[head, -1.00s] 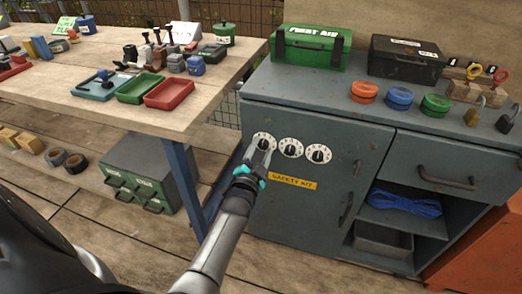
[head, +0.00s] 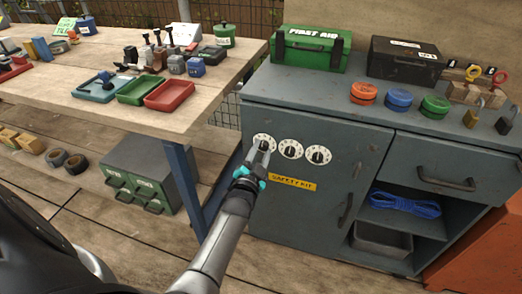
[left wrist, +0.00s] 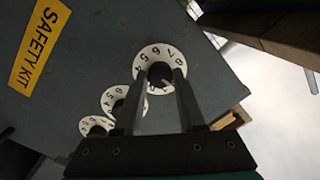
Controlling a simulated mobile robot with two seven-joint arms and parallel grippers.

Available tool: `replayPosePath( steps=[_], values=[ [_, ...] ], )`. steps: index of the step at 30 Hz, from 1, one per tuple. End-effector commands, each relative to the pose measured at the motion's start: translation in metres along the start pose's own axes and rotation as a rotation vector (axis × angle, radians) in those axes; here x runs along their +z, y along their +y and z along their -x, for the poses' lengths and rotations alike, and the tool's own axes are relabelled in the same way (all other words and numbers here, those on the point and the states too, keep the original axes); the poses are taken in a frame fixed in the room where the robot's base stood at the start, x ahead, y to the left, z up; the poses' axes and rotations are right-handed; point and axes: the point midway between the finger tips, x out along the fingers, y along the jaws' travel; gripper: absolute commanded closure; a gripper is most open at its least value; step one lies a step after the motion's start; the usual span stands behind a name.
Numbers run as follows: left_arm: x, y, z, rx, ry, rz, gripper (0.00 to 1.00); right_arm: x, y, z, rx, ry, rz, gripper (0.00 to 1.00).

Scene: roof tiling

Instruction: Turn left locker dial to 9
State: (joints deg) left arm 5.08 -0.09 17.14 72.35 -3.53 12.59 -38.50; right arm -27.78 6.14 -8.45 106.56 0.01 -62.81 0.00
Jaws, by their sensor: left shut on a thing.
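The left locker dial (head: 264,142) is a white numbered disc with a dark knob on the grey locker door (head: 300,215). It also shows in the left wrist view (left wrist: 146,56), with digits 5 to 8 readable along the edge away from my gripper; the rest is partly hidden by the fingers. My left gripper (head: 262,153) is shut on the dial's dark knob, one finger on each side in the left wrist view (left wrist: 161,80). The middle dial (head: 291,149) and right dial (head: 318,154) sit beside it, untouched. My right gripper is not in view.
A yellow "SAFETY KIT" label (head: 292,183) is below the dials. The door handle (head: 346,212) sticks out at the right. A wooden workbench (head: 130,110) with trays and tools stands at the left. A green first aid box (head: 312,48) is on top of the cabinet.

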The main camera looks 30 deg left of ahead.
Motion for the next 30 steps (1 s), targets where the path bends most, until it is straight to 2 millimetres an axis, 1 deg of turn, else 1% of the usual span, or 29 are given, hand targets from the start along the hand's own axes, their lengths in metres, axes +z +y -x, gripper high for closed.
replayPosePath(
  steps=[12,21,30],
  values=[
    [-0.002,-0.002,0.0,0.011,-0.011,0.3,1.0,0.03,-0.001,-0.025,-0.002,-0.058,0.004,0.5],
    [-0.001,-0.001,0.0,0.016,-0.017,0.474,1.0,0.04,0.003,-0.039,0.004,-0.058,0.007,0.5],
    [0.0,-0.001,0.0,0.019,-0.019,0.545,1.0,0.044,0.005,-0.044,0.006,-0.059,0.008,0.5]
  ],
)
